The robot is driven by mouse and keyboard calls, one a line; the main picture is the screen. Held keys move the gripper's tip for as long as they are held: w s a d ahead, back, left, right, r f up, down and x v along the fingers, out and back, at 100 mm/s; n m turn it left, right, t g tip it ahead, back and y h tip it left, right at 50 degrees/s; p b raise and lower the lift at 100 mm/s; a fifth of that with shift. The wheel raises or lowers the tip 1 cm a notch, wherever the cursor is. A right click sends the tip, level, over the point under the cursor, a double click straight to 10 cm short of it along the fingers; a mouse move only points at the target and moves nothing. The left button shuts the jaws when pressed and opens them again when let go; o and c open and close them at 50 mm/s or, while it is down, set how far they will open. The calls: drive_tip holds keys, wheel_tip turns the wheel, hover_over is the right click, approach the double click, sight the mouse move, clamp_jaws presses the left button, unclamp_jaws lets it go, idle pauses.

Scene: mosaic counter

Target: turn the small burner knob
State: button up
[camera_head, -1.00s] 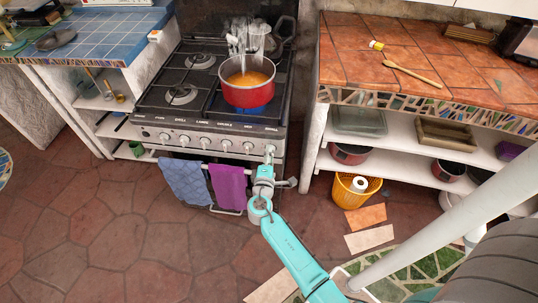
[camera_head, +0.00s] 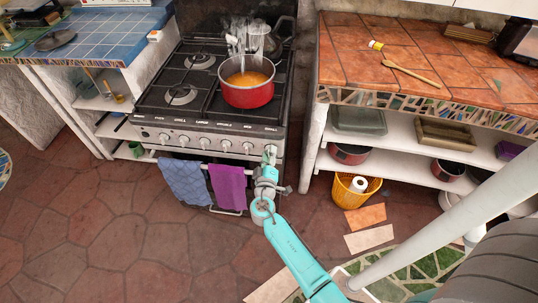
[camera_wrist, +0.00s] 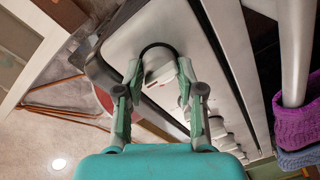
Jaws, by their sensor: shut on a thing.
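The stove (camera_head: 190,126) stands at the back with a row of silver knobs along its front. My gripper (camera_head: 270,151) is at the right end of this row. In the wrist view my gripper (camera_wrist: 160,66) has its two fingers on either side of a pale knob (camera_wrist: 160,77) and is shut on it. The fingers partly hide the knob, and its pointer angle is unclear. A red pot (camera_head: 248,95) with orange contents sits on the right front burner. No blue flame shows beneath it.
Blue (camera_head: 184,181) and purple (camera_head: 229,186) towels hang from the oven handle below the knobs. A tiled counter (camera_head: 350,60) with shelves is close on the right. A yellow basket (camera_head: 350,195) stands on the floor.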

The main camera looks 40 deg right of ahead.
idle(0.4)
drive_tip(key=o, duration=1.1)
drive_tip(key=shift+o, duration=0.2)
drive_tip(key=v, duration=1.2)
drive_tip(key=shift+s+f, duration=0.1)
